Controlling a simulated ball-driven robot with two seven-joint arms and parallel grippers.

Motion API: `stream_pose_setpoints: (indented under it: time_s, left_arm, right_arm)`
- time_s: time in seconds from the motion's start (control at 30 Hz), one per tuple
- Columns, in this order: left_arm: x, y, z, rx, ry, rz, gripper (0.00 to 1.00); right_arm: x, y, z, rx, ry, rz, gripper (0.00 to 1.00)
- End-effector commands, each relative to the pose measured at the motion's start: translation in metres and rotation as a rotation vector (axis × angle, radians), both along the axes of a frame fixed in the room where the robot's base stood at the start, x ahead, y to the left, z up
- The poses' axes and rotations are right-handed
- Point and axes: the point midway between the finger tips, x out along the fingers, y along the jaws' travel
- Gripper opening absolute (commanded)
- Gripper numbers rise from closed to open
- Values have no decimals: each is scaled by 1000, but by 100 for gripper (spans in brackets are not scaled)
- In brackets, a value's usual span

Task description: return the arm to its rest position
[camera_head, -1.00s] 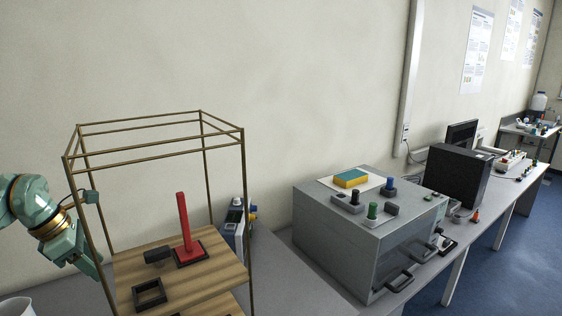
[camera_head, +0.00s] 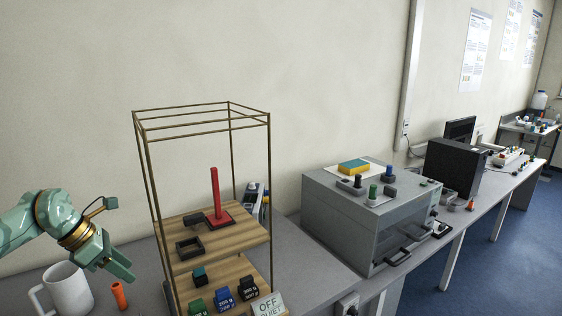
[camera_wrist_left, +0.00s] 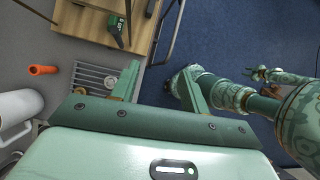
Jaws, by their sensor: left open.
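My left gripper (camera_head: 118,272) hangs at the left of the head view, pointing down and to the right, beside the wooden shelf rack. Its jaws are open and nothing is between them; the left wrist view shows both fingers (camera_wrist_left: 158,88) apart over the floor and bench edge. A white mug (camera_head: 68,290) and an orange cylinder (camera_head: 120,296) stand on the bench below it, apart from the fingers.
The thin-framed rack (camera_head: 230,240) holds a red post (camera_head: 216,195) on its upper shelf and labelled blocks (camera_head: 222,297) below. A grey box (camera_head: 345,225) with knobs stands to the right. The mug (camera_wrist_left: 18,115) and orange cylinder (camera_wrist_left: 43,70) also show in the wrist view.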

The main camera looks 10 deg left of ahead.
Motion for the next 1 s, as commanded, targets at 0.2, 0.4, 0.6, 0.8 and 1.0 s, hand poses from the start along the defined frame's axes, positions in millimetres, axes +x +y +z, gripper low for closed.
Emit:
stream_pose_setpoints:
  time_s: [0.2,0.4,0.6,0.8,1.0]
  left_arm:
    - [22,-48,-41,-267,25,117,45]
    - [45,-102,-113,-718,135,466,45]
    - [21,-107,-263,-1201,391,1235,45]
    - [-87,-96,-409,-1347,594,1976,45]
    - [-234,-107,-509,-1270,707,2608,45]
  right_arm:
    - [16,0,1,2,-24,-1,36]
    - [9,0,0,0,-14,-1,36]
    - [-1,0,0,-1,2,-1,36]
    - [5,0,0,0,-6,-1,36]
    - [5,0,0,0,-6,-1,36]
